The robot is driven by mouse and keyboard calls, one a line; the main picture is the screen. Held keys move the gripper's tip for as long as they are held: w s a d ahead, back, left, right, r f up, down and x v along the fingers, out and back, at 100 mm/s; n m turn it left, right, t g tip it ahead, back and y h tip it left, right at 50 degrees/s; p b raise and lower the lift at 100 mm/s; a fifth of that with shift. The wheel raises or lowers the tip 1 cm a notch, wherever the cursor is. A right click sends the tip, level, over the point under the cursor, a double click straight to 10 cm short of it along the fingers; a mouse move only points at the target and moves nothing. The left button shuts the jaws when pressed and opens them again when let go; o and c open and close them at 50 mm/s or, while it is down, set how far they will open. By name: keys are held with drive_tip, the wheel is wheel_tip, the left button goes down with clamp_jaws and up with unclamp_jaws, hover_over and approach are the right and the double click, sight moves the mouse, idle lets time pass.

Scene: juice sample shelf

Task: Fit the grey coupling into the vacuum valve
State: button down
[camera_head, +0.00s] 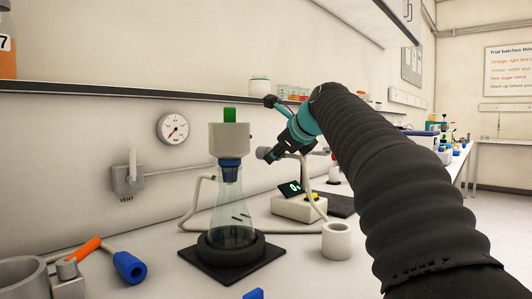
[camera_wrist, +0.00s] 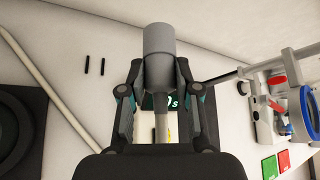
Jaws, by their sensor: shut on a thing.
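My gripper (camera_wrist: 160,85) is shut on the grey coupling (camera_wrist: 160,42), a stepped cylinder whose wide end points away from my palm. A pale hose or stem runs back from it between the fingers. In the head view my gripper (camera_head: 278,152) is tilted down to the left, above the bench and right of the flask, and the coupling (camera_head: 263,153) shows at its tip. No part marked as the vacuum valve is visible. A grey fitting with an orange lever (camera_head: 83,249) stands at the lower left, and a grey wall fitting marked VENT (camera_head: 128,180) is behind.
A glass flask (camera_head: 232,205) with a grey funnel and green plug stands on a black base left of my gripper. A blue coupling (camera_head: 130,267) lies front left. A white cup (camera_head: 337,240) and a display box (camera_head: 300,207) are below right. A shelf edge runs behind.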

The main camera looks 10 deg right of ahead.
sight(265, 148)
drive_tip(key=shift+w+a+p, duration=0.25)
drive_tip(key=shift+w+a, duration=0.4)
drive_tip(key=shift+w, duration=0.2)
drive_tip(key=shift+w+a+p, duration=0.25)
drive_tip(key=shift+w+a, duration=0.4)
drive_tip(key=shift+w, duration=0.2)
drive_tip(key=shift+w+a, duration=0.55)
drive_tip(key=shift+w, duration=0.25)
drive_tip(key=shift+w+a, duration=0.5)
drive_tip(key=shift+w, duration=0.25)
idle(0.5)
drive_tip(key=c, duration=0.7)
unclamp_jaws()
drive_tip(key=shift+c, duration=0.2)
